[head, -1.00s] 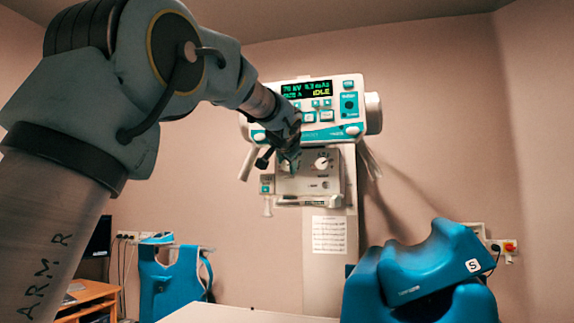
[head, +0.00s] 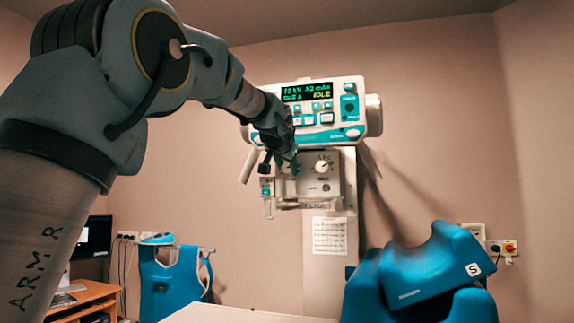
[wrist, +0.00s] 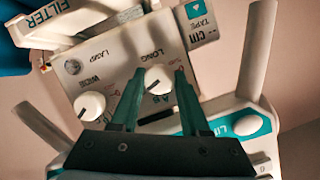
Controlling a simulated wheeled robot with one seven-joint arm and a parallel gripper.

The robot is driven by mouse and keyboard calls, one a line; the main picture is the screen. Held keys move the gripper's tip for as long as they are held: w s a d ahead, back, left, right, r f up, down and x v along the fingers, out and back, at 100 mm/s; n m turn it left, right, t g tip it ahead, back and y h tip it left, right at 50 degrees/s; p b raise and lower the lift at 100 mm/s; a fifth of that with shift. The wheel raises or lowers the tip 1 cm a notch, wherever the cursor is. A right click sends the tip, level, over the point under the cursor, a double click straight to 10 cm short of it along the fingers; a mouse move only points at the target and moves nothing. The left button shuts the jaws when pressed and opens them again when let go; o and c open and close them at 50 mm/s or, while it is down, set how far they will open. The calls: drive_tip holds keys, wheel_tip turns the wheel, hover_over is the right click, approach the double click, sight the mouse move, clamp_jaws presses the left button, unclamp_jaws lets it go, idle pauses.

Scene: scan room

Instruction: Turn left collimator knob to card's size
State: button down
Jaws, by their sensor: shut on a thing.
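The collimator (head: 333,190) is a beige box below the teal and white console. In the wrist view its face appears upside down. The knob marked LONG (wrist: 159,79) is white and round, between the two fingers of my gripper (wrist: 159,74), which is shut on it. In the head view my gripper (head: 288,165) covers this left knob. The other white knob (wrist: 90,104) stands free; it is the right one in the head view (head: 322,166). A dark pointer mark shows on the LONG knob, but its exact setting is unclear. A printed card (head: 329,235) hangs on the column; its text is unreadable.
The console (head: 318,112) with a lit display reading IDLE is just above my gripper. Handles (head: 249,165) stick out beside the collimator. Blue padded supports (head: 425,275) stand at the lower right, a blue apron (head: 172,280) at the lower left. A pale tabletop (head: 235,314) lies below.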

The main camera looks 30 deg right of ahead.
drive_tip(key=shift+w+a+n+g+h, duration=0.15)
drive_tip(key=shift+n+g+h, duration=0.25)
drive_tip(key=shift+n, duration=0.6)
drive_tip(key=shift+f+n+g+h, duration=0.15)
drive_tip(key=shift+n+g+h, duration=0.25)
drive_tip(key=shift+n, duration=0.6)
drive_tip(key=n+g+h+b, duration=0.1)
drive_tip(key=n+b, duration=0.1)
drive_tip(key=b, duration=0.2)
drive_tip(key=shift+f+n+h, duration=0.15)
drive_tip(key=shift+n+h, duration=0.25)
drive_tip(key=shift+n+g+h+b, duration=0.4)
drive_tip(key=shift+n+h+b, duration=0.1)
drive_tip(key=shift+n+b, duration=0.7)
drive_tip(key=shift+r, duration=0.2)
drive_tip(key=shift+c, duration=2)
unclamp_jaws()
drive_tip(key=shift+a, duration=0.1)
